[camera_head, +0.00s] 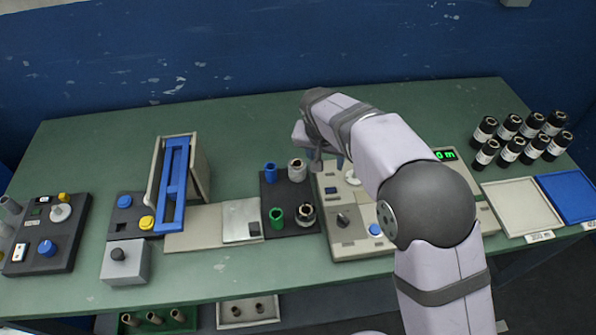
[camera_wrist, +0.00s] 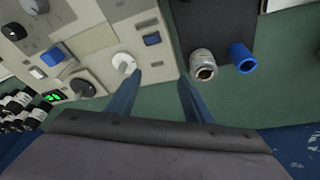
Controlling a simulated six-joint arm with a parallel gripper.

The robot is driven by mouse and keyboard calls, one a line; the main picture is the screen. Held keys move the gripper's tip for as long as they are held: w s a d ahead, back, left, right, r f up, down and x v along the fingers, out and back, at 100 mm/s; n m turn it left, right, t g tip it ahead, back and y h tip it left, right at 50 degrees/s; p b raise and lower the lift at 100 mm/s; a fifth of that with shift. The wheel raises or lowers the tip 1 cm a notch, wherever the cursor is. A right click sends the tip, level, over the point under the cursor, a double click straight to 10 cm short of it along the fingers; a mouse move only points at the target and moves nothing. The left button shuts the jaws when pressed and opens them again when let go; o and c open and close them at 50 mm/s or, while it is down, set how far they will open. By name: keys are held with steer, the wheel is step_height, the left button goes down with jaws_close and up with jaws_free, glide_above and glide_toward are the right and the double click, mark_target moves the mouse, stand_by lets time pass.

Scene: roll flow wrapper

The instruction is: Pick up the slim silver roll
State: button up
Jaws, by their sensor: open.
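The slim silver roll (camera_head: 297,170) stands upright at the back right of a dark holder plate (camera_head: 270,190). In the wrist view the silver roll (camera_wrist: 203,62) stands just beyond the tip of the right finger, outside the gap between the fingers. My gripper (camera_wrist: 158,84) is open, with nothing between its fingers but green table and the edge of the beige panel. In the head view my gripper (camera_head: 314,158) is above and just right of the roll, partly hidden by my arm.
Next to the silver roll stands a blue roll (camera_head: 270,172). A green roll (camera_head: 277,217) and a wider dark-rimmed roll (camera_head: 306,214) stand in front. A beige control panel (camera_head: 345,240) lies right.

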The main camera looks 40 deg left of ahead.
glide_above(297, 166)
steer(key=s, duration=0.2)
steer(key=f, duration=0.1)
steer(key=shift+t+y, duration=0.3)
steer(key=shift+y, duration=0.1)
steer(key=shift+s+d+p+x, duration=0.15)
steer(key=shift+p+x, duration=0.35)
steer(key=shift+x, duration=0.75)
steer(key=shift+s+d+p+x, duration=0.15)
steer(key=shift+p+x, duration=0.4)
steer(key=shift+x, duration=0.7)
steer(key=shift+d+p+x, duration=0.2)
steer(key=shift+p+x, duration=0.3)
steer(key=shift+x, duration=0.7)
steer(key=shift+f, duration=0.15)
steer(key=c, duration=0.9)
steer(key=shift+o, duration=0.2)
